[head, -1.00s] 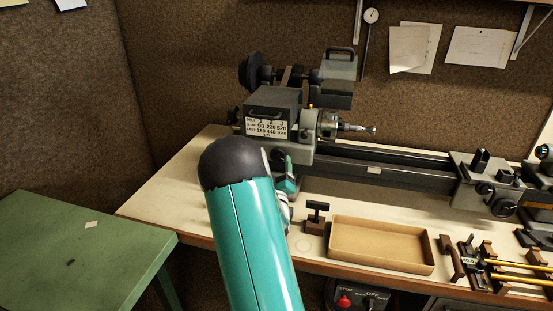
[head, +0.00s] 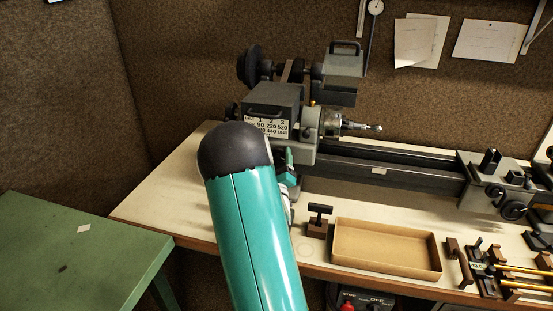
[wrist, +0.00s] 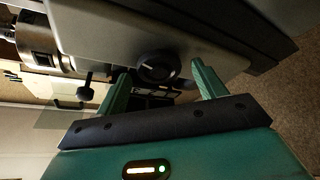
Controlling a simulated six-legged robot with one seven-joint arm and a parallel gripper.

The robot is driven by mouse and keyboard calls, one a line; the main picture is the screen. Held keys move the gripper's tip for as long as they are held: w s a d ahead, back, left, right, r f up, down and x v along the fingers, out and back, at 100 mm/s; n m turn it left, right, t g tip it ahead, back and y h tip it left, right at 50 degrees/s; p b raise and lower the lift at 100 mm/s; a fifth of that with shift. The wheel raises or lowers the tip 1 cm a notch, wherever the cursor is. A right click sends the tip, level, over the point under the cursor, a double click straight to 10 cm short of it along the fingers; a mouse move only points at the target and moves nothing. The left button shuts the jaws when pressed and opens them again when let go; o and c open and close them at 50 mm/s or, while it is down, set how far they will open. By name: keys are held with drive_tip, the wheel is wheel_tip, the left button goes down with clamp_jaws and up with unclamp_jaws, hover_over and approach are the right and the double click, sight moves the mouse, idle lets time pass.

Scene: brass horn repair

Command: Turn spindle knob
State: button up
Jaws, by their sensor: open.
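A round black knob (wrist: 158,66) sits on the grey face of the lathe headstock (head: 274,100) in the wrist view. I cannot tell for certain that it is the spindle knob. My gripper (wrist: 160,78) is open, with its green fingers on either side of the knob's near edge. I see no clear contact. In the head view my gripper (head: 289,165) is at the front of the headstock, below the chuck (head: 329,122), and partly hidden by my arm. The knob is hidden there. A dark round end piece (head: 231,110) shows at the headstock's left end.
An open cardboard tray (head: 386,272) and a small T-handled tool (head: 318,220) stand on the bench just right of my gripper. The lathe bed (head: 400,167) runs right to a carriage (head: 495,180). A green table (head: 70,250) stands at left.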

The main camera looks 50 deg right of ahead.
drive_tip(key=shift+w+d, duration=0.1)
drive_tip(key=shift+d, duration=0.05)
drive_tip(key=c, duration=1)
drive_tip(key=n+y, duration=0.1)
drive_tip(key=n, duration=0.1)
drive_tip(key=n+y, duration=0.1)
drive_tip(key=n, duration=0.2)
drive_tip(key=shift+s+t, duration=0.2)
drive_tip(key=shift+t, duration=0.1)
drive_tip(key=o, duration=1)
